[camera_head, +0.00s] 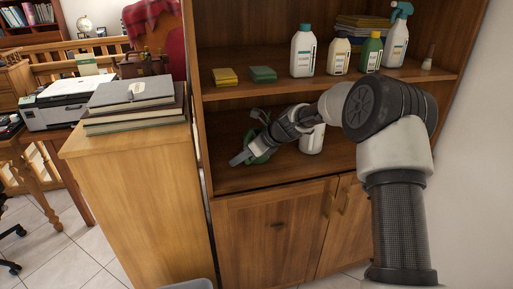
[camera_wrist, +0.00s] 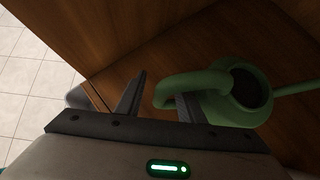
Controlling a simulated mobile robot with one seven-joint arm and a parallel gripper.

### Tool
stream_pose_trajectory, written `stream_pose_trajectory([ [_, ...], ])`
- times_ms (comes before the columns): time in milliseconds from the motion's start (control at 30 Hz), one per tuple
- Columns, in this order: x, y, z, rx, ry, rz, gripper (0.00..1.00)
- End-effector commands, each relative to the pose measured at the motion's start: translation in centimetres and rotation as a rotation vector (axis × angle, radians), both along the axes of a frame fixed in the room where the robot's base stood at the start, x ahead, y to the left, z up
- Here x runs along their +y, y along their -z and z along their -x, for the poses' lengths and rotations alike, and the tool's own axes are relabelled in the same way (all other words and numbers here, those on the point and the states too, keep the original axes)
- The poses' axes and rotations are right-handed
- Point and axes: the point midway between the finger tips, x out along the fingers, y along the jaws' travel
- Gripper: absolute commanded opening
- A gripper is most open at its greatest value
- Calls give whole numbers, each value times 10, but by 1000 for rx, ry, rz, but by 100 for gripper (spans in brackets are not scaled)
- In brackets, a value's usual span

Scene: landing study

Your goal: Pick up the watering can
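The green watering can (camera_wrist: 226,104) stands on the lower shelf of the wooden cabinet. In the wrist view its looped handle (camera_wrist: 190,83) points left, toward my gripper (camera_wrist: 158,88). My gripper is open. One finger is left of the handle with a gap, and the other appears to be inside the handle loop, so the handle's outer part lies between them. In the head view the can (camera_head: 261,152) is mostly hidden behind my gripper (camera_head: 243,157).
A white bottle (camera_head: 313,138) stands right of my gripper on the same shelf (camera_head: 232,178). The upper shelf (camera_head: 285,85) close above holds sponges and several bottles. The cabinet's side wall bounds the left. A wooden side cabinet (camera_head: 135,195) with stacked books stands left.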

Motion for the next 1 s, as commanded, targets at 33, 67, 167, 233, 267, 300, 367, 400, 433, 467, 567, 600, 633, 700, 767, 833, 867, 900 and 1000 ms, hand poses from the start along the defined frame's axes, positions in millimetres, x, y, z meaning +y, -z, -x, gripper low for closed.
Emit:
stream_pose_trajectory([
  [33,3,4,-2,-2,0,0,35],
  [67,4,5,-3,-2,0,0,35],
  [167,6,7,-4,-1,1,-1,35],
  [233,6,6,-4,-1,1,-1,35],
  [267,6,6,-4,-1,1,-1,35],
  [300,6,6,-4,-1,1,-1,35],
  [367,6,6,-4,-1,1,-1,30],
  [400,6,6,-4,-1,1,-1,23],
  [433,6,6,-4,-1,1,-1,18],
  [467,6,6,-4,-1,1,-1,13],
  [567,6,6,-4,-1,1,-1,0],
  [600,6,6,-4,-1,1,-1,0],
  [633,6,6,-4,-1,1,-1,0],
  [700,6,6,-4,-1,1,-1,0],
  [767,6,4,-4,-4,1,0,0],
  [833,6,5,-4,-4,1,0,0],
  [867,6,5,-4,-4,1,0,0],
  [900,6,4,-4,-4,1,0,0],
  [1000,6,2,-4,-4,1,0,0],
])
